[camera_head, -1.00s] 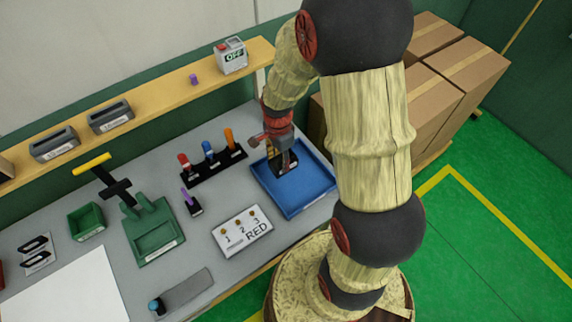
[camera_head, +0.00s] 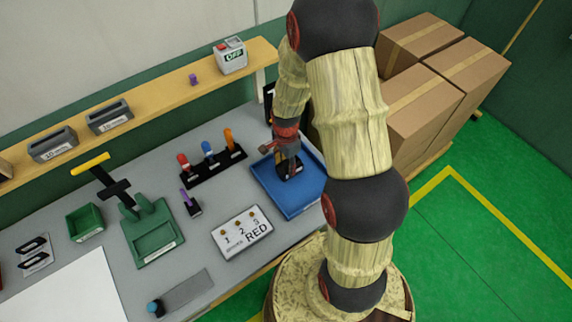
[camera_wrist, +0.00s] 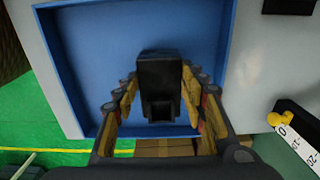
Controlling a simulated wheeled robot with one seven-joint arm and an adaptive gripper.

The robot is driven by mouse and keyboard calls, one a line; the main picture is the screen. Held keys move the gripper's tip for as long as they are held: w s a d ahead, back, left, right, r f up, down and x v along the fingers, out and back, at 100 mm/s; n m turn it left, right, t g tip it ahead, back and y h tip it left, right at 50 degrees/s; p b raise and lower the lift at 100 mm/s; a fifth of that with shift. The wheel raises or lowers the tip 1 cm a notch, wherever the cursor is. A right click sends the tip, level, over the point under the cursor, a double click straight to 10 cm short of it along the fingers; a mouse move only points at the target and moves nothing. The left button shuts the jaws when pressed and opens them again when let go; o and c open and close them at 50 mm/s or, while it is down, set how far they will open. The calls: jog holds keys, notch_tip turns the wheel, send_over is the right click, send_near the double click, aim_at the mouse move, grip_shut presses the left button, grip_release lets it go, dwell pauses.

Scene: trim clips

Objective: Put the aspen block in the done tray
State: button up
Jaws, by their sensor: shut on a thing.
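The blue tray (camera_head: 303,203), the only tray of its kind in view, lies at the right end of the grey bench. My gripper (camera_head: 287,158) is over it, pointing down. It is shut on a black block (camera_wrist: 160,72), taken as the aspen block; no name on it can be read. In the wrist view the block sits between both fingers, with the blue tray floor (camera_wrist: 95,75) behind it. Whether the block touches the tray floor I cannot tell.
A black rack (camera_head: 215,168) with red, blue and orange-topped tools stands left of the tray. A shelf (camera_head: 160,95) runs along the back. Cardboard boxes (camera_head: 430,95) stand to the right.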

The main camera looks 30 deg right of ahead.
jog(key=shift+f, duration=0.2)
jog(key=o, duration=1.3)
jog(key=shift+c, duration=0.2)
notch_tip(320, 180, up, 13)
jog(key=p, duration=0.1)
notch_tip(320, 180, up, 16)
jog(key=n+t, duration=0.3)
jog(key=n, duration=0.6)
send_over(286, 166)
jog(key=s+a, duration=0.6)
jog(key=a, duration=0.1)
jog(key=s+a+r+n+t, duration=0.2)
jog(key=s+a+r+n, duration=0.3)
jog(key=s+r+n, duration=0.3)
jog(key=shift+s+a+n+t, duration=0.15)
jog(key=shift+s+n+t, duration=0.15)
jog(key=shift+s, duration=0.6)
notch_tip(286, 166, down, 11)
jog(key=b, duration=1)
jog(key=shift+r+b, duration=0.2)
jog(key=shift+b, duration=0.1)
